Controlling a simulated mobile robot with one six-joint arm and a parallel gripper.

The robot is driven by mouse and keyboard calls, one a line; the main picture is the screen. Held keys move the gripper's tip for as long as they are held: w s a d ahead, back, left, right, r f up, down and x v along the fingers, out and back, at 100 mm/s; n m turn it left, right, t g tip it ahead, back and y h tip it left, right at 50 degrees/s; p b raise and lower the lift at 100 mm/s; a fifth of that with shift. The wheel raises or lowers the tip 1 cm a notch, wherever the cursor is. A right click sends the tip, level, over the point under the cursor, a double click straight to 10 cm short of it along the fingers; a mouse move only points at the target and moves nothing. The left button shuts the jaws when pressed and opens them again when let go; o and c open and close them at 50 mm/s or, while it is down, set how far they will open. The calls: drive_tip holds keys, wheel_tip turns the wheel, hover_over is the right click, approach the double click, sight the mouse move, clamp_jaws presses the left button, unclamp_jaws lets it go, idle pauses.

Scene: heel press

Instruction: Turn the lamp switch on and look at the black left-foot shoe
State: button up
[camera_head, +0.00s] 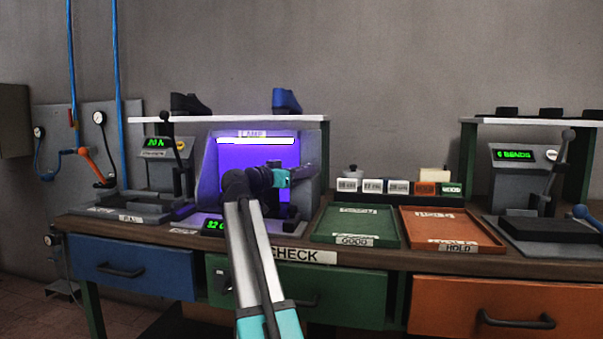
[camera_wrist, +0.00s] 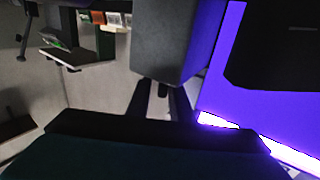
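The lamp booth (camera_head: 209,168) is lit, with a bright strip under its LAMP sign and violet light inside. My gripper (camera_head: 308,172) is at the booth's right side wall. In the wrist view its two dark fingers (camera_wrist: 160,98) are apart, close to the grey wall (camera_wrist: 175,40). A small thing shows between them, too small to name. I cannot make out the lamp switch. A dark shape (camera_wrist: 275,45) stands in the violet light in the wrist view; I cannot tell if it is a shoe. A black shoe (camera_head: 188,103) is on the shelf above.
A blue shoe (camera_head: 286,101) is also on the shelf (camera_head: 235,119). Right of the booth are the green GOOD tray (camera_head: 358,225) and the orange HOLD tray (camera_head: 450,228), both empty, with small labelled blocks behind. Lever presses stand at left (camera_head: 158,165) and right (camera_head: 528,185).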

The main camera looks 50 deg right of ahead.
drive_tip(key=shift+o, duration=0.6)
drive_tip(key=shift+w+a, duration=0.1)
drive_tip(key=shift+a, duration=0.2)
drive_tip(key=a+p, duration=0.3)
drive_tip(key=a, duration=1)
drive_tip(key=shift+s+a, duration=0.15)
drive_tip(key=shift+s, duration=0.05)
